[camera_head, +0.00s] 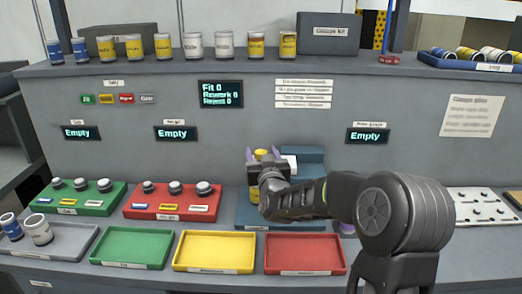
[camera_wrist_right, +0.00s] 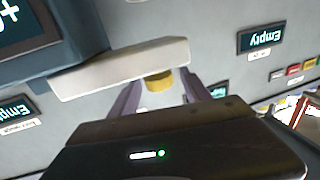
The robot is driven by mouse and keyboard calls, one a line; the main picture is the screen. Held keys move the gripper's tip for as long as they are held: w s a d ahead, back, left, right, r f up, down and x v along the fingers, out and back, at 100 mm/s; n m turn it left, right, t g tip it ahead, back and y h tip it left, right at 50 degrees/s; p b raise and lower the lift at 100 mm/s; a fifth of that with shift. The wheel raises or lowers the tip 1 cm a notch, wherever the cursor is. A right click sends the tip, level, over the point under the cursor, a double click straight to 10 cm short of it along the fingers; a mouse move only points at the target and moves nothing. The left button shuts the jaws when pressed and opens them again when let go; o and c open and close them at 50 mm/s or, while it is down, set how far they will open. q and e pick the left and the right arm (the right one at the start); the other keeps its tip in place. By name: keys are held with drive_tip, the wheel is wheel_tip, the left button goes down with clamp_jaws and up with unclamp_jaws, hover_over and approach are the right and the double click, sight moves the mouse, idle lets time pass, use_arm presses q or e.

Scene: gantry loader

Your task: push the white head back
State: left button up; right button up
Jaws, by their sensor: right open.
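The white head (camera_head: 289,163) shows as a pale block beside my right gripper, on the blue-grey fixture (camera_head: 310,160). In the right wrist view the white head (camera_wrist_right: 120,70) is a long pale bar just beyond the fingertips. My right gripper (camera_head: 263,155) has its purple fingers apart, close to the head; whether they touch it I cannot tell. A yellow round piece (camera_wrist_right: 158,82) shows between the fingers in the right wrist view, partly hidden by the bar. My right wrist and forearm hide much of the fixture's front. My left gripper is out of view.
Green (camera_head: 132,247), yellow (camera_head: 214,251) and red (camera_head: 305,254) trays lie along the front. Green (camera_head: 78,198) and red (camera_head: 172,202) blocks with knobs stand left of the fixture. Several cans line the shelf (camera_head: 350,64) above. A perforated white plate (camera_head: 482,207) lies at right.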

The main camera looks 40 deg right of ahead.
drive_tip(key=shift+w+d, duration=0.15)
drive_tip(key=shift+w, duration=0.15)
drive_tip(key=shift+c, duration=0.6)
clamp_jaws()
idle(0.7)
